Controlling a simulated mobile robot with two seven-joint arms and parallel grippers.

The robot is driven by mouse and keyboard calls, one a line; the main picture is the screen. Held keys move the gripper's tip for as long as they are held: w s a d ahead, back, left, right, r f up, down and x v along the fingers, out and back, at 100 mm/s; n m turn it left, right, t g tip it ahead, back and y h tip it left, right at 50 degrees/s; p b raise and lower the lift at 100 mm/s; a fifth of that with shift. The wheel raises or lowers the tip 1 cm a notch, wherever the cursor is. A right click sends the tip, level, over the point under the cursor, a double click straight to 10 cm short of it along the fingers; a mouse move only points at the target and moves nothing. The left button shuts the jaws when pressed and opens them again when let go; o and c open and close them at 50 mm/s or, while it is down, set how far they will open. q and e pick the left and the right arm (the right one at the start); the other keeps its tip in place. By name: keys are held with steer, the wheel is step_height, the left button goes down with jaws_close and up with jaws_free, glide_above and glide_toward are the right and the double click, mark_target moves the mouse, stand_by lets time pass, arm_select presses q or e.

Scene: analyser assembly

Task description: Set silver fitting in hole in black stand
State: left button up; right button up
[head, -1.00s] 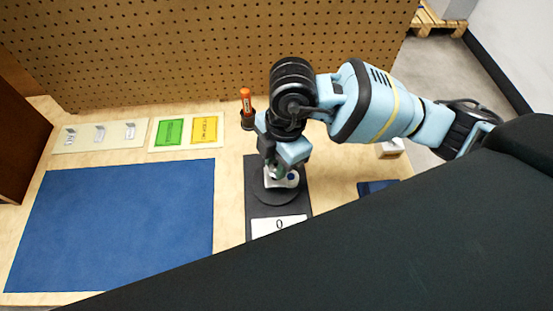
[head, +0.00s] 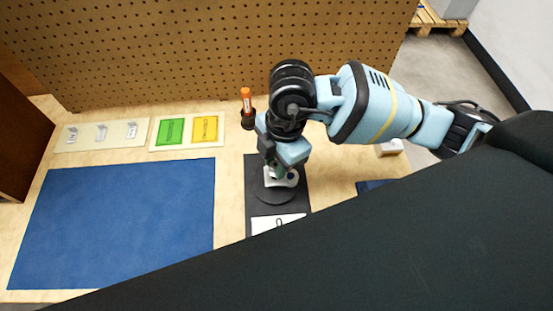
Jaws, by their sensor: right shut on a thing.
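The black stand (head: 266,196) is a round dark base on a dark mat, right of the blue mat in the head view. My right gripper (head: 280,178) points down over the stand and is shut on the silver fitting (head: 270,182), a small pale metal piece. The fitting is at the top of the stand, mostly covered by the gripper. I cannot tell whether it touches the stand or sits in the hole, as the hole is hidden. My left gripper is not in view.
A dark mat (head: 251,225) with a white label card (head: 270,224) lies under the stand. A blue mat (head: 120,220) lies left. An orange marker (head: 246,98) stands in a black holder behind. Green and yellow cards (head: 171,131) lie at the back. A pegboard (head: 200,50) closes off the rear.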

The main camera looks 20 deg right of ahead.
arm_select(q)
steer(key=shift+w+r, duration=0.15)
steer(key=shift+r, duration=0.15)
arm_select(e)
steer(key=shift+f, duration=0.7)
stand_by(0.5)
arm_select(q)
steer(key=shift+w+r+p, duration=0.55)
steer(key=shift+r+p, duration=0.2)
steer(key=shift+p, duration=0.05)
stand_by(0.9)
arm_select(e)
steer(key=shift+f, duration=0.1)
steer(key=o, duration=1.6)
steer(key=shift+r+p, duration=2.5)
steer(key=shift+r, duration=1.1)
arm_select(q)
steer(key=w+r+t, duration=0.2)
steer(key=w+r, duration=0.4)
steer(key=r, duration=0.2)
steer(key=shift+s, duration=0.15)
arm_select(e)
steer(key=shift+s+f, duration=0.1)
steer(key=shift+f, duration=0.05)
